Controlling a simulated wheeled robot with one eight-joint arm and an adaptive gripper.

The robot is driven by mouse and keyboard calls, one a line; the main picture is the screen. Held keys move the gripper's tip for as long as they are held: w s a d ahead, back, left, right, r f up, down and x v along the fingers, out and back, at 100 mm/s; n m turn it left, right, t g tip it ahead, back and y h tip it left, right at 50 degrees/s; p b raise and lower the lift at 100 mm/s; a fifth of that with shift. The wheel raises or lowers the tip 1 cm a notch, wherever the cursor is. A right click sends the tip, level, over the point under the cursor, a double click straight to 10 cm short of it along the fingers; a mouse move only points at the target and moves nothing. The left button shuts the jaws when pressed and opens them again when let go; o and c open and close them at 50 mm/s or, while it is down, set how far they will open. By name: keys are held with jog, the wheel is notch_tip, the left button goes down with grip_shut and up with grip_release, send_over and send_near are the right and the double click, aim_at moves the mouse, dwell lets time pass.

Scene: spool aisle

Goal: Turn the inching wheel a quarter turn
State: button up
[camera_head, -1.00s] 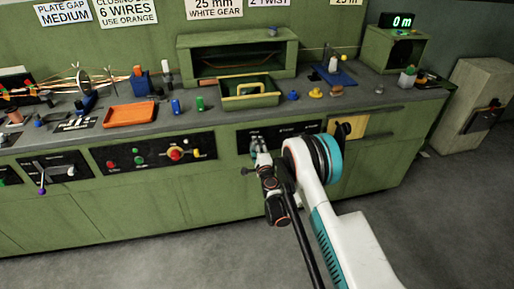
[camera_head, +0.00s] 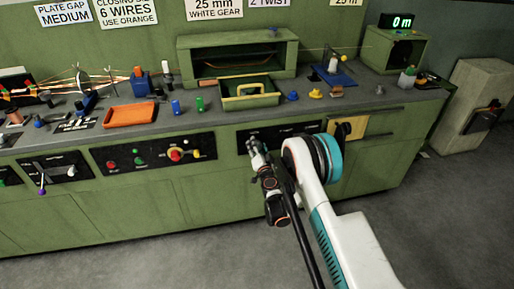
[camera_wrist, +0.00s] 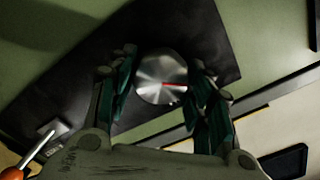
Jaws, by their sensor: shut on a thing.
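The inching wheel (camera_wrist: 156,66) is a round silver knob with a short red mark, on a black panel (camera_wrist: 75,80) in the wrist view. My gripper (camera_wrist: 160,82) is shut on this wheel, with one teal-padded finger at each side of it. The red mark points right, toward the right finger. In the head view my gripper (camera_head: 254,147) reaches the black panel (camera_head: 285,133) on the cabinet front. The wheel is hidden behind the gripper there.
Left of my gripper, a control panel (camera_head: 155,153) carries red, green and yellow controls. A green tray (camera_head: 250,101) and an orange tray (camera_head: 130,114) stand on the bench above. A yellow panel (camera_head: 348,127) is to the right. Floor in front is clear.

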jog(key=n, duration=0.5)
jog(key=shift+a, duration=0.1)
jog(key=shift+n, duration=0.3)
dwell(0.4)
jog(key=o, duration=1)
jog(key=shift+o, duration=0.2)
notch_tip(320, 180, up, 10)
